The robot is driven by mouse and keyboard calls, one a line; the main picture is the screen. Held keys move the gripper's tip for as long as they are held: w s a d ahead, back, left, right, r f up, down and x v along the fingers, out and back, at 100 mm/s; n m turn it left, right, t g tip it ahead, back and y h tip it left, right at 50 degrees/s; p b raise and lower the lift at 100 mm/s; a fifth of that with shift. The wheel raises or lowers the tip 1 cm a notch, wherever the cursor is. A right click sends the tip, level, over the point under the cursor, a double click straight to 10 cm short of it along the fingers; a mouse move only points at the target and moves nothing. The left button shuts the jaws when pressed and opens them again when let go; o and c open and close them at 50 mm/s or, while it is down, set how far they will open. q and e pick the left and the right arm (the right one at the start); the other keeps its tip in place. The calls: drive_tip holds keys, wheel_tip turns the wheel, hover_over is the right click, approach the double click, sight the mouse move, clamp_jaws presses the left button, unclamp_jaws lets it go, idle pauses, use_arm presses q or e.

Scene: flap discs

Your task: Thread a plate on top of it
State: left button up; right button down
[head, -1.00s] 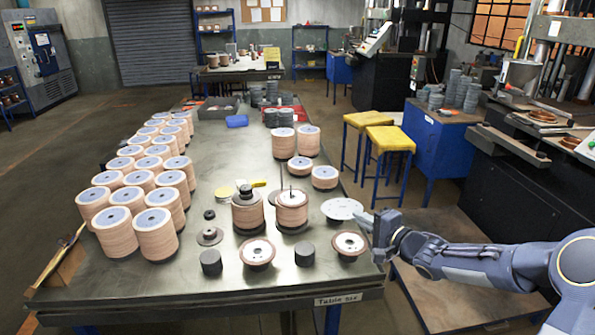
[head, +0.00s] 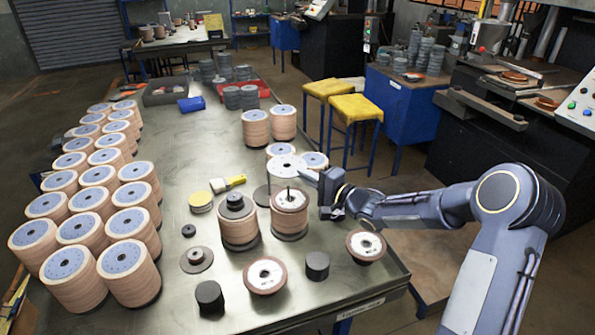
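A thin pale grey plate (head: 284,166) is held level by its right edge in my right gripper (head: 308,175). The gripper is shut on it. The plate hangs in the air, just behind and above the tip of a thin upright rod. The rod rises from the stack of flap discs (head: 290,216) on a dark base. In the picture the plate overlaps the area behind this stack; the plate and stack look apart. Another disc stack (head: 239,227) stands to the left with a dark nut on top. My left gripper is not in view.
Tall disc stacks (head: 126,223) fill the table's left side. Two more (head: 255,128) stand behind. Loose flap discs (head: 265,276) (head: 366,245), black cylinders (head: 209,297) (head: 317,265) and a flanged dark part (head: 196,259) lie in front.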

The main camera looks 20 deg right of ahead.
wheel_tip(320, 180, down, 5)
drive_tip(key=b, duration=0.5)
drive_tip(key=shift+f, duration=0.1)
drive_tip(key=shift+s+d+p, duration=0.1)
drive_tip(key=shift+p, duration=0.35)
drive_tip(key=shift+f+b, duration=0.8)
drive_tip(key=shift+f, duration=0.9)
idle(0.7)
